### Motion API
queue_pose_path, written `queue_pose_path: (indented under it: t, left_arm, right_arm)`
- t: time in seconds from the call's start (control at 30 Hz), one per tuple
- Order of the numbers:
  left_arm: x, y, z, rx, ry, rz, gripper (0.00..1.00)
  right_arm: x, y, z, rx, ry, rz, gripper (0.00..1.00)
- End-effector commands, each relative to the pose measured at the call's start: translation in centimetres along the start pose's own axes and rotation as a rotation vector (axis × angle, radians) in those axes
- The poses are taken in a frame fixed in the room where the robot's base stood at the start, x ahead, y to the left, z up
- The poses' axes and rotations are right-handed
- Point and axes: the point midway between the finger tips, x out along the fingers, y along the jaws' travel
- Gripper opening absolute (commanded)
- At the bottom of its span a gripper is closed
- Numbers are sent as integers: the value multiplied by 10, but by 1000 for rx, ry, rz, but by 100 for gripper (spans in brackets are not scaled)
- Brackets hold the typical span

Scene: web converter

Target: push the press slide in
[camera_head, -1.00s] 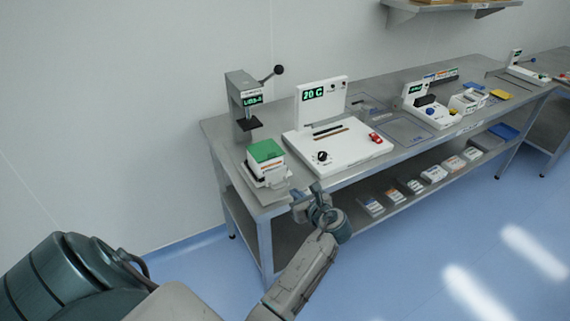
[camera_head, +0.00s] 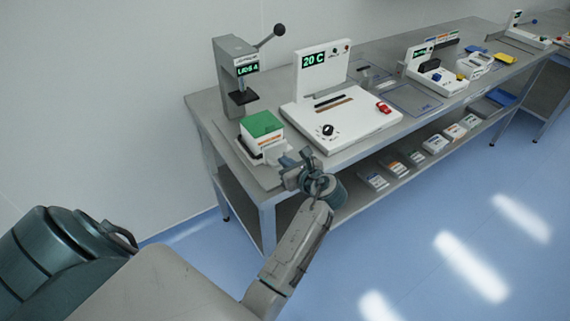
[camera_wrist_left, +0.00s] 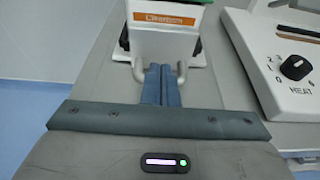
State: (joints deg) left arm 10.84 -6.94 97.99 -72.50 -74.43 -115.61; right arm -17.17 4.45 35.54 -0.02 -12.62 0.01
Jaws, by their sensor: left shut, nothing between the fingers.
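The grey press (camera_head: 232,62) stands at the far left of the bench, with a lit green display and a black-knobbed lever. In front of it the white press slide (camera_head: 277,158) carries a white box (camera_head: 270,142) with a green lid (camera_head: 261,124). My left gripper (camera_head: 290,162) is at the slide's near side. In the left wrist view its shut, empty blue fingers (camera_wrist_left: 161,74) point at the box (camera_wrist_left: 165,40), between the two prongs of the slide's handle (camera_wrist_left: 181,72). I cannot tell whether the fingertips touch the slide.
A white heater unit (camera_head: 340,115) with a knob and a "20 C" display stands right of the slide; its knob (camera_wrist_left: 295,67) shows in the wrist view. Farther right are more devices and trays. Several small boxes (camera_head: 415,157) lie on the lower shelf.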

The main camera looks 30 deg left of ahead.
Motion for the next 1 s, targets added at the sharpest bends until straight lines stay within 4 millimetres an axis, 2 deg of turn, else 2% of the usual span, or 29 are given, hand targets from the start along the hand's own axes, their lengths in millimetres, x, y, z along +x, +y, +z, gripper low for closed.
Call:
queue_pose_path:
  t: [0.03, 0.43, 0.57, 0.67, 0.83, 1.0]
  left_arm:
    - [0, 1, -7, 5, 9, 2, 0]
    - [0, 2, -10, 10, 15, 5, 0]
    - [7, 2, -6, 13, 13, 6, 0]
    - [24, 2, 2, 15, 11, 7, 0]
    - [67, 3, 16, 14, 9, 9, 0]
    - [107, 3, 26, 13, 11, 9, 0]
  right_arm:
    - [3, -1, 0, 0, 0, 0, 100]
    - [4, 1, 1, -1, 0, 1, 100]
    - [-3, 3, 0, -1, 0, 3, 100]
    - [-14, 5, -1, -2, -1, 4, 100]
    - [-32, 8, -2, -2, -1, 6, 100]
    - [-41, 9, -3, -2, -1, 6, 100]
